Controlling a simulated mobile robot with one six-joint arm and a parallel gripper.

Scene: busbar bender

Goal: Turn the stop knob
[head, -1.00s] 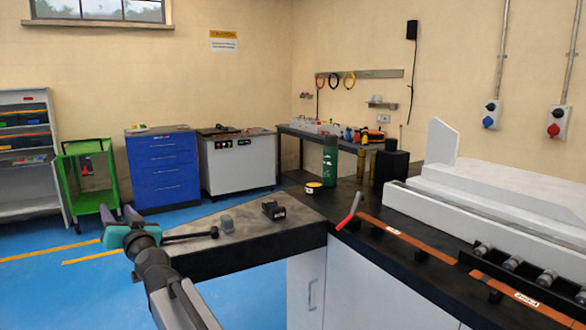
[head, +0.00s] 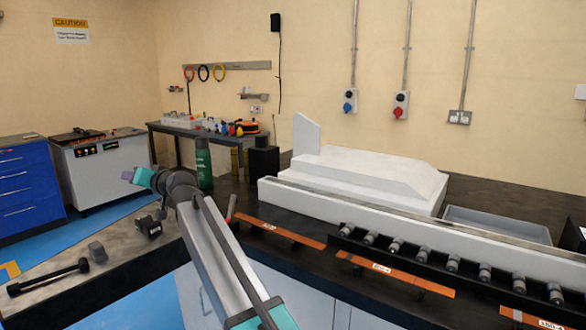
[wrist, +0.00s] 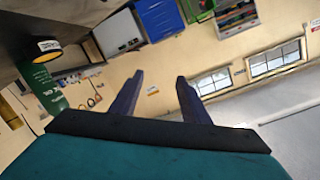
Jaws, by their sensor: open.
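I cannot tell for sure which part is the stop knob. A black rod with a knob-like end (head: 47,277) lies on the left worktop, by a small grey block (head: 97,252) and a black labelled block (head: 148,227). A red lever (head: 231,207) stands at the bench's near-left corner. My gripper (head: 128,175) is raised above the left worktop, pointing left and away from these parts. In the wrist view its two dark fingers (wrist: 158,78) are spread apart with nothing between them.
A green bottle (head: 204,165) stands behind my wrist. Copper bars (head: 395,278) and a black rail with several grey cylinders (head: 425,258) run along the bench before a long white machine (head: 375,180).

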